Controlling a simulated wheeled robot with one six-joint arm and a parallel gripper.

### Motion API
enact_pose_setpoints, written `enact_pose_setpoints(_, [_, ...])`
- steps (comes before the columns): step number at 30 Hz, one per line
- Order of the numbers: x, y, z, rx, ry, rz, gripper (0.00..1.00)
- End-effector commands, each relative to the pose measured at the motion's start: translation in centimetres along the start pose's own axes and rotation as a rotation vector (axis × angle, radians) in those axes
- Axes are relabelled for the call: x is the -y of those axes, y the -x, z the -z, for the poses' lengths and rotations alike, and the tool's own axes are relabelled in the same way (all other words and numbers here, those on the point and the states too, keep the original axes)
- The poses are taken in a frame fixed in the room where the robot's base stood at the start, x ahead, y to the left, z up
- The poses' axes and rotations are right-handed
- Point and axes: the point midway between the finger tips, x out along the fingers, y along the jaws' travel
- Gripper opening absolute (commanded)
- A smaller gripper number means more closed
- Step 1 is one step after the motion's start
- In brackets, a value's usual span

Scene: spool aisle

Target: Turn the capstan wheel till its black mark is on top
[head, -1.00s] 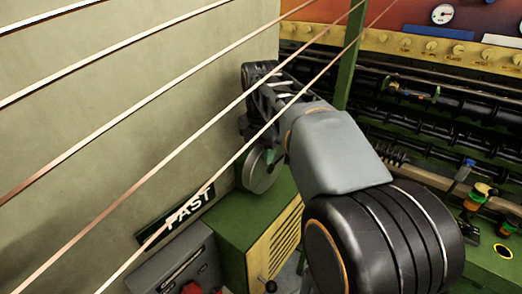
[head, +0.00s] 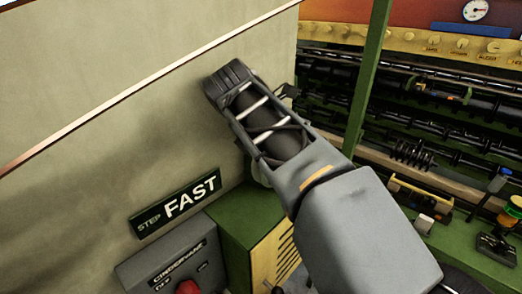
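The capstan wheel is almost wholly hidden behind my arm. Only a pale sliver (head: 258,171) shows at the arm's lower left edge, above the green cabinet, and it may be the wheel's rim. No black mark can be seen. My forearm crosses the picture from the lower right to the upper middle and ends in a dark joint in front of the beige panel. My gripper's fingers are hidden behind the arm, so I cannot see whether they touch anything.
A beige panel (head: 120,120) fills the left, with a "STEP FAST" sign (head: 180,205). Below are a grey control box (head: 150,270) with a red button (head: 187,287) and a green cabinet (head: 240,215). A green post (head: 368,75) and machinery with black rollers (head: 440,105) stand right.

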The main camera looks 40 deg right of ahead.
Motion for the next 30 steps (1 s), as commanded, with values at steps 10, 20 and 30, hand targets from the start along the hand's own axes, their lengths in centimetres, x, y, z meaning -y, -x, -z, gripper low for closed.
enact_pose_setpoints(10, [0.09,-0.02,-0.13,0.01,-0.005,0.002,0.0])
enact_pose_setpoints(20, [0.06,-0.01,-0.07,0.009,-0.003,0.002,0.55])
enact_pose_setpoints(30, [0.0,0.37,-0.06,0.009,-0.002,0.0,0.57])
